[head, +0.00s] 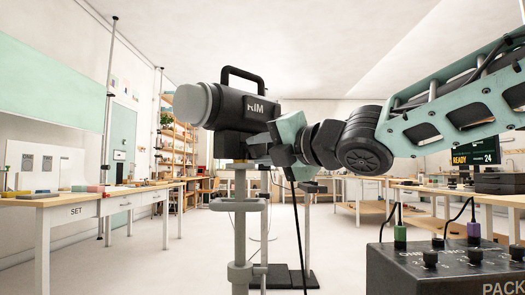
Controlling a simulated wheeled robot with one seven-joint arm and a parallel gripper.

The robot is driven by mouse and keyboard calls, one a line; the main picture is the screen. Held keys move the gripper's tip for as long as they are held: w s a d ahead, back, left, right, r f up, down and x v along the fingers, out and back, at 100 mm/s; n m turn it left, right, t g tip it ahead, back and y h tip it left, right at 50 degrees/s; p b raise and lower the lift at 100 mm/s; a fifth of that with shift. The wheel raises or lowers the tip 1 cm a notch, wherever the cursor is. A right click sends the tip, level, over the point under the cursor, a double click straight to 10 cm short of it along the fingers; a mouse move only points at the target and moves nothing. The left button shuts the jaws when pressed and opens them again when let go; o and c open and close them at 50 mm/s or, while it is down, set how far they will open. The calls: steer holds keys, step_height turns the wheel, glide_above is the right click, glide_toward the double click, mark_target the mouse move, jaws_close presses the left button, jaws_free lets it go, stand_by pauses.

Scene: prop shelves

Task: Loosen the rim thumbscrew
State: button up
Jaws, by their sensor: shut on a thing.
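The black lamp (232,108) marked RIM has a grey round front at left and a handle on top. It sits on a grey stand (240,215) in the middle of the head view. My gripper (257,146) reaches in from the right, against the lamp's lower right side, just above the stand's top. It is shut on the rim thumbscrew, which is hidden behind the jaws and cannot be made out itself.
A black box (440,272) with knobs and plugged cables is at the lower right. A black cable (295,240) hangs by the stand. A table (80,203) marked SET is at left, workbenches (385,183) behind. The floor (150,265) at left is clear.

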steer(key=o, duration=1)
steer(key=p+v, duration=0.4)
steer(key=v, duration=0.8)
steer(key=shift+r, duration=0.1)
